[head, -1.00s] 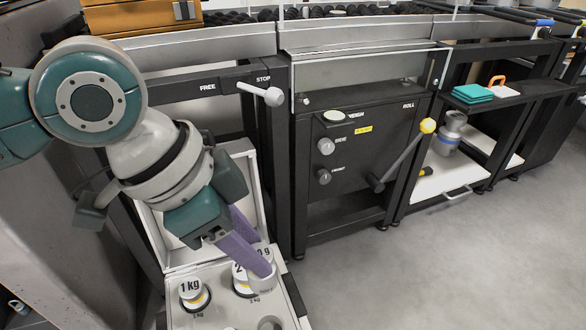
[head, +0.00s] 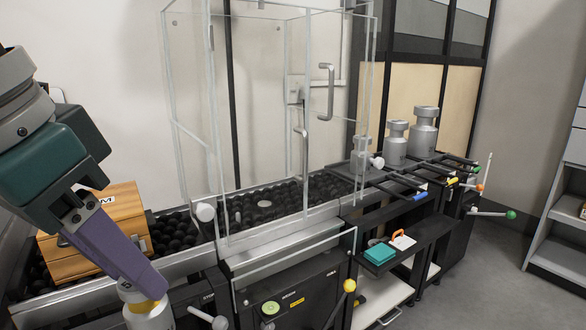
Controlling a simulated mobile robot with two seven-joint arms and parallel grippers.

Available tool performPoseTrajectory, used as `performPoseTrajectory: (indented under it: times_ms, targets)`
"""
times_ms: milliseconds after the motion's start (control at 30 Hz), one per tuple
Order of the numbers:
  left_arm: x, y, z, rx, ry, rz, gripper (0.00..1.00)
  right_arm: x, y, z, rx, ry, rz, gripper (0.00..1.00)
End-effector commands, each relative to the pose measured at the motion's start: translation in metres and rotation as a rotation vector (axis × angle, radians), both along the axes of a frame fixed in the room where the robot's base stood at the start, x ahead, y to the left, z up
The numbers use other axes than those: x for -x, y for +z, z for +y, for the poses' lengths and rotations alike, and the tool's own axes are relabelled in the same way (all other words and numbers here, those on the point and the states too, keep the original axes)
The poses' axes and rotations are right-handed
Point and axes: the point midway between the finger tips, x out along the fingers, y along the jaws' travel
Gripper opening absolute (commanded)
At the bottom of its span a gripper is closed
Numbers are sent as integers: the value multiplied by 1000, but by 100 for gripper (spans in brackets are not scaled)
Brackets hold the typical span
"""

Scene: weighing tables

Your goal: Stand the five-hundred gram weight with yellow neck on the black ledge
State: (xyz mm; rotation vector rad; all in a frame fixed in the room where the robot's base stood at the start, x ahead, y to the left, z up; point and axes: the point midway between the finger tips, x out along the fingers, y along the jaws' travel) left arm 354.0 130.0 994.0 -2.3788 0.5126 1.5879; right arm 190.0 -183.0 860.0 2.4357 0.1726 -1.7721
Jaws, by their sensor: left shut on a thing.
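My left gripper (head: 146,287) comes in from the left with purple fingers. It is shut on the top of a silver-grey weight with a yellow neck (head: 148,313) at the bottom edge of the view. The lower part of the weight is cut off, and no marking on it can be read. A black ledge (head: 424,236) juts out at the right of centre, below the rails. A teal pad (head: 380,252) and a white tag with an orange handle (head: 402,240) lie on it. My right gripper is not in view.
A glass case (head: 262,120) stands over a bed of black balls. A wooden box (head: 85,243) stands at left. Large grey weights (head: 425,130) stand at the back right. A yellow-knobbed lever (head: 348,286) rises in front of the ledge.

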Motion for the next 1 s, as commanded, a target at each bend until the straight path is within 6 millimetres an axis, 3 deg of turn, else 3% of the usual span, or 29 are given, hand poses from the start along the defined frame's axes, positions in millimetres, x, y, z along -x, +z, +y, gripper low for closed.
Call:
performPoseTrajectory:
  times_ms: [33, 500, 1000]
  targets:
    - [0, 46, 3, 0, 33, -9, 0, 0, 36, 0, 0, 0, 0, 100]
    - [21, 268, 37, 1, 401, -9, 0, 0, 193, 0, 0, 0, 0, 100]
    - [22, 438, 38, 0, 423, -7, 0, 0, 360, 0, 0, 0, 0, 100]
